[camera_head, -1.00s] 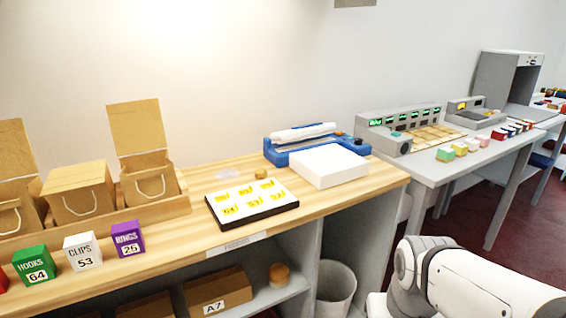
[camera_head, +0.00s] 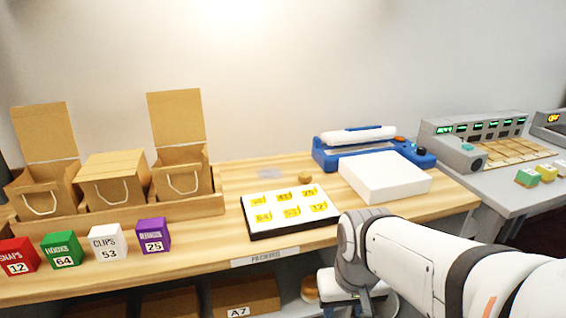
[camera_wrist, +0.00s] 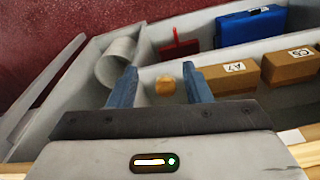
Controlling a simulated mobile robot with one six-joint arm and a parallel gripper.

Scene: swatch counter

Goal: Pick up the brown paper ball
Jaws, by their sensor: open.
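A small round brown ball (camera_head: 305,177) lies on the wooden counter, behind the white board of yellow labels. A second round tan-brown thing (camera_head: 309,289) sits on the shelf under the counter, beside the box marked A7, partly hidden by my arm. In the wrist view the shelf piece (camera_wrist: 165,87) appears between my fingers, apart from them. I cannot tell for certain which of the two is the paper ball. My gripper (camera_wrist: 160,68) is open and empty, its fingers pointing toward the shelf. In the head view my arm reaches low before the counter's front.
The A7 box (camera_wrist: 226,79) and another box (camera_wrist: 290,66) stand right of the shelf piece. The label board (camera_head: 290,212), white block (camera_head: 385,178) and colored cubes (camera_head: 107,242) occupy the counter.

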